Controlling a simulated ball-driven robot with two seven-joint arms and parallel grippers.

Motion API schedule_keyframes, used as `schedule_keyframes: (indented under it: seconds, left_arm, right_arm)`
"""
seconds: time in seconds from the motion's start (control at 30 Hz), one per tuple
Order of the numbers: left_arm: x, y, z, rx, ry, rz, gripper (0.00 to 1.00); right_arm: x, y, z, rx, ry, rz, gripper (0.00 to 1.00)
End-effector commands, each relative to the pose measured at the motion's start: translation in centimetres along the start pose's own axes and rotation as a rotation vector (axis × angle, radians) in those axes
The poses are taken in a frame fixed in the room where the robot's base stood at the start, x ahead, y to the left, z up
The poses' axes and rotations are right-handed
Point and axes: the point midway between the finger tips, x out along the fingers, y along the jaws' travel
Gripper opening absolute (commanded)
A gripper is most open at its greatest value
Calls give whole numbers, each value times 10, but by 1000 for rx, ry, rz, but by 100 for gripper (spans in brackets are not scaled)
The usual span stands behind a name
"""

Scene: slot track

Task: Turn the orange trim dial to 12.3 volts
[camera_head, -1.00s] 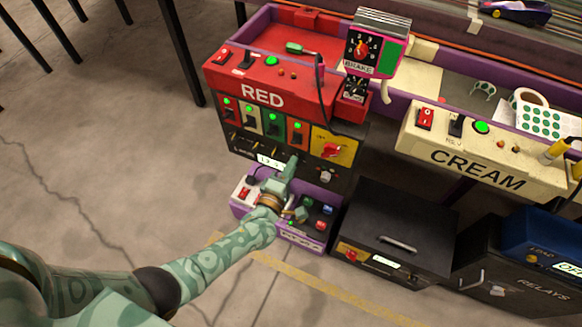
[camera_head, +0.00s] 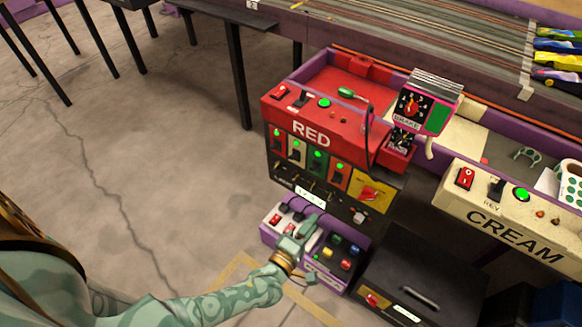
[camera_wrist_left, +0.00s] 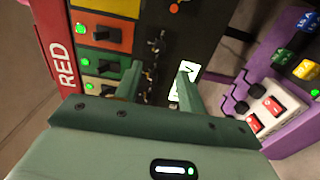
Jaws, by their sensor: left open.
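The black front panel (camera_head: 290,181) of the RED station carries a lit white display (camera_head: 310,196), which also shows in the left wrist view (camera_wrist_left: 184,82); I cannot read its digits. A small round orange part (camera_wrist_left: 174,8), possibly the trim dial, shows on the panel at the top edge of the left wrist view. Its setting cannot be made out. My left gripper (camera_head: 309,222) is in front of the lower panel, above the purple box. In the wrist view its fingers (camera_wrist_left: 160,80) are apart and empty, around part of the panel near the display. My right gripper is not in view.
The purple switch box (camera_head: 333,283) stands right below the panel. A row of small toggles (camera_wrist_left: 154,62) is close to the fingers. A yellow plate with a red knob (camera_head: 369,194) is to the right. A black drawer box (camera_head: 400,272) stands at lower right.

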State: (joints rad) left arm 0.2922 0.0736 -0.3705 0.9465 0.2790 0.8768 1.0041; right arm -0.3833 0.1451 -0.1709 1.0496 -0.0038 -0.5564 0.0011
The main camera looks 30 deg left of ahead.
Motion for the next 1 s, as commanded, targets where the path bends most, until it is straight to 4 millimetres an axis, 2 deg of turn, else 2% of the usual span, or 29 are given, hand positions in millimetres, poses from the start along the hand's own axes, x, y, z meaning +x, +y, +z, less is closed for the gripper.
schedule_keyframes:
  seconds: [0.1, 0.23, 0.37, 0.53, 1.0]
  left_arm:
    - [-32, 4, 0, 0, 0, 1, 40]
    - [-58, 2, 0, 0, -1, 0, 40]
    - [-74, 1, 0, 0, 0, 0, 40]
    - [-80, 0, 0, 1, 0, 0, 40]
    - [-80, -1, 0, 3, -2, -2, 40]
  right_arm:
    - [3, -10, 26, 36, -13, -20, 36]
    - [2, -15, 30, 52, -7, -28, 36]
    - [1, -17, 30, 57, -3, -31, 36]
    - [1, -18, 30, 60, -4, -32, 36]
    - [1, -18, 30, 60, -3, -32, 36]
